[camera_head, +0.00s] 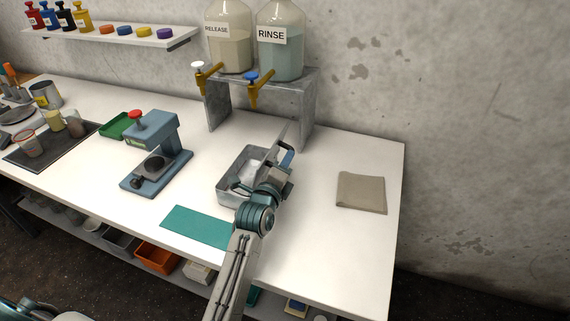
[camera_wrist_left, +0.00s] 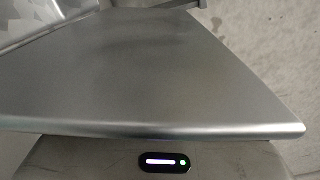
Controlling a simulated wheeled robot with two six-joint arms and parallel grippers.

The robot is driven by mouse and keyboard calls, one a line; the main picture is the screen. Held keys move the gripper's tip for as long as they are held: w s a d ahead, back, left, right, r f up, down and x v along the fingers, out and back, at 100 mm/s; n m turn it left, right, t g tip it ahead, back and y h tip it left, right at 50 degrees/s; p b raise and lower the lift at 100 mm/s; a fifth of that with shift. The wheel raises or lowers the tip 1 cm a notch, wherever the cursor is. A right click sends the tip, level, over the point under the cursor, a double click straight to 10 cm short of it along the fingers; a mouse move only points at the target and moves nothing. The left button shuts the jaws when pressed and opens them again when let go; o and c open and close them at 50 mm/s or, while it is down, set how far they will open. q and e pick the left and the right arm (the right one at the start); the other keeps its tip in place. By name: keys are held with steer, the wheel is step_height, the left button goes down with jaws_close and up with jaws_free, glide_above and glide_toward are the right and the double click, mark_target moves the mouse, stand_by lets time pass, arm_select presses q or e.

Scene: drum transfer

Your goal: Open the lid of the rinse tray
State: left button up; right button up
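The rinse tray (camera_head: 224,192) is a grey metal box on the white bench, below the RINSE bottle. Its lid (camera_head: 279,136) shows as a thin, steeply tilted metal sheet at the tray's right side, and part of the tray's inside is visible. My left gripper (camera_head: 284,160) is at the lid and partly hides it and the tray. In the left wrist view the smooth metal lid (camera_wrist_left: 150,75) fills most of the picture, very close. The fingertips are hidden there, so I cannot tell whether they hold the lid. My right gripper is not in view.
A metal stand (camera_head: 305,100) behind the tray carries the RELEASE bottle (camera_head: 229,50) and the RINSE bottle (camera_head: 281,50), with taps hanging in front. A blue press (camera_head: 160,150) and teal mat (camera_head: 195,226) are left. A folded cloth (camera_head: 361,192) lies right, with clear bench around it.

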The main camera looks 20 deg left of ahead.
arm_select(q)
steer(key=shift+s+f, duration=0.1)
steer(key=shift+s, duration=0.1)
steer(key=s+b, duration=0.3)
steer(key=s, duration=0.7)
steer(key=shift+s+a, duration=0.2)
steer(key=shift+s, duration=0.05)
